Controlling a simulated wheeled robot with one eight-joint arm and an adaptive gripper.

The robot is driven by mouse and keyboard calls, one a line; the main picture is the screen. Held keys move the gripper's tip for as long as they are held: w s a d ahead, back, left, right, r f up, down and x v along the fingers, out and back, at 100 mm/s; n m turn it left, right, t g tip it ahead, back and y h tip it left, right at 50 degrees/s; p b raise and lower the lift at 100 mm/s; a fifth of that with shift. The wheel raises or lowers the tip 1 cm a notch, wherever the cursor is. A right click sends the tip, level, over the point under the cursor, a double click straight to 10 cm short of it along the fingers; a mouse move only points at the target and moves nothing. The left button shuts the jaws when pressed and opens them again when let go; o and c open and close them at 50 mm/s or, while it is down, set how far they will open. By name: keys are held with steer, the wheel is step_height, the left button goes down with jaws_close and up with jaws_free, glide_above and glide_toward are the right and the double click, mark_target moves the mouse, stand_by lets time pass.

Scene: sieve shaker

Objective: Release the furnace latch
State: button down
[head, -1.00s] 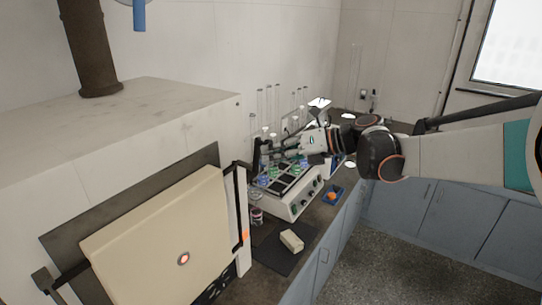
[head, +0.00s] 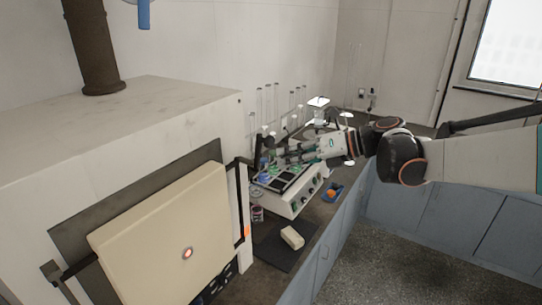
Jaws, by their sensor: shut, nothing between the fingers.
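The furnace (head: 110,125) is a large white box at the left with a flue pipe on top. Its cream door (head: 165,240) has a small glowing round port in it. A black latch bar (head: 240,185) with an orange mark runs down the door's right side. A dark bracket (head: 55,275) is at the door's lower left. My gripper (head: 277,155) is shut and empty, apart from the furnace, over the shaker to the right of the latch. My arm reaches in from the right.
A white shaker (head: 300,195) with coloured flasks stands on the dark counter. A cream block (head: 292,238) lies on a dark mat in front of it. Glass tubes stand behind. The floor is clear.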

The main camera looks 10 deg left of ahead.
steer(key=s+d+f+n+t+h+b, duration=0.6)
steer(key=s+d+f+n+h+b, duration=0.7)
steer(key=s+d+f+n, duration=1.3)
steer(key=d+f+n+b, duration=0.1)
steer(key=b, duration=0.4)
steer(key=shift+s+d+f+h, duration=0.3)
steer(key=shift+d+f+h, duration=0.1)
